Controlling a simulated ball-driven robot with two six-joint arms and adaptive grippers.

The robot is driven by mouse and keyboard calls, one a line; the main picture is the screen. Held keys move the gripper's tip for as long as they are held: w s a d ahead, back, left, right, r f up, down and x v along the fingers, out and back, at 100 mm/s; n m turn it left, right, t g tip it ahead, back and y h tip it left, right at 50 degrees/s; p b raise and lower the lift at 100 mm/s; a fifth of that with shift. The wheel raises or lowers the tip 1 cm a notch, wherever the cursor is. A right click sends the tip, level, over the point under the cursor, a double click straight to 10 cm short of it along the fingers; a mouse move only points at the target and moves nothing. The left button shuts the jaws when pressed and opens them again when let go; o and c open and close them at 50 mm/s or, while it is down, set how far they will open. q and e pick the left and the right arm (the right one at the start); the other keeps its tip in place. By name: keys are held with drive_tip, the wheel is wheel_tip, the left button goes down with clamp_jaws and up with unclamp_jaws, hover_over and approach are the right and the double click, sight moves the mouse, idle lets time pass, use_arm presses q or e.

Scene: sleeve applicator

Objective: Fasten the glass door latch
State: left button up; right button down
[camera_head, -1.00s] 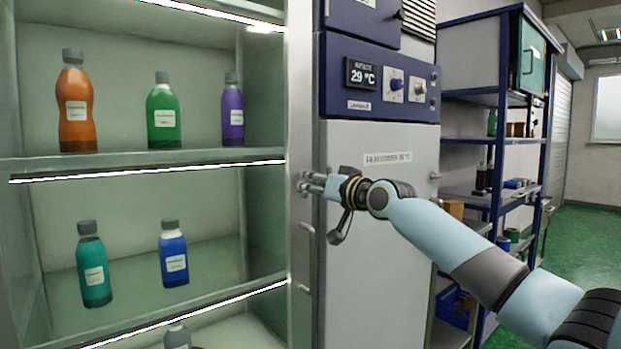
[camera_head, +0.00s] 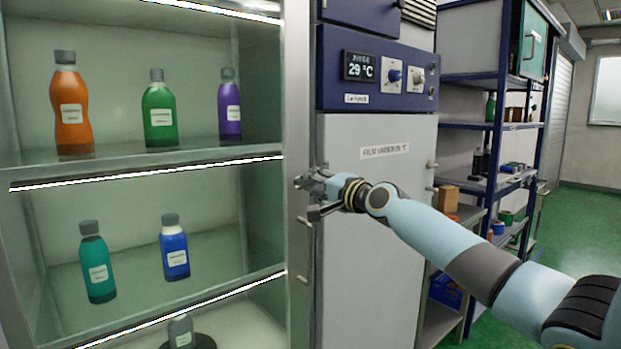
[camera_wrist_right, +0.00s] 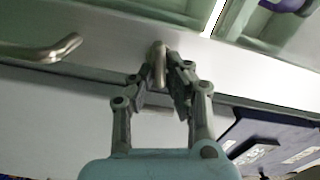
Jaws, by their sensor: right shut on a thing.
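The glass-front cabinet has a pale metal door frame (camera_head: 298,110) at its right edge. A small metal latch lever (camera_wrist_right: 158,58) stands out from this frame in the right wrist view, between my fingertips. My right gripper (camera_head: 311,190) is at the frame, above the door's bar handle (camera_head: 303,262). In the right wrist view my right gripper (camera_wrist_right: 162,76) is shut on the latch lever, whose lower part is partly hidden by the fingers. The handle (camera_wrist_right: 42,50) shows to the left there. My left gripper is not in view.
Several bottles stand on the cabinet shelves (camera_head: 130,162) behind the glass. A grey and blue incubator (camera_head: 375,240) stands right beside the cabinet. A blue shelf rack (camera_head: 492,150) is further right, with open green floor (camera_head: 588,215) beyond.

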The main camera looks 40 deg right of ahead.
drive_tip(key=shift+f+m+p, duration=0.15)
drive_tip(key=shift+m+p, duration=0.25)
drive_tip(key=shift+m, duration=1.2)
drive_tip(key=c, duration=1.4)
unclamp_jaws()
drive_tip(key=shift+d, duration=0.1)
drive_tip(key=shift+o, duration=0.2)
drive_tip(key=s, duration=0.7)
drive_tip(key=shift+s+d, duration=0.25)
drive_tip(key=shift+f, duration=0.1)
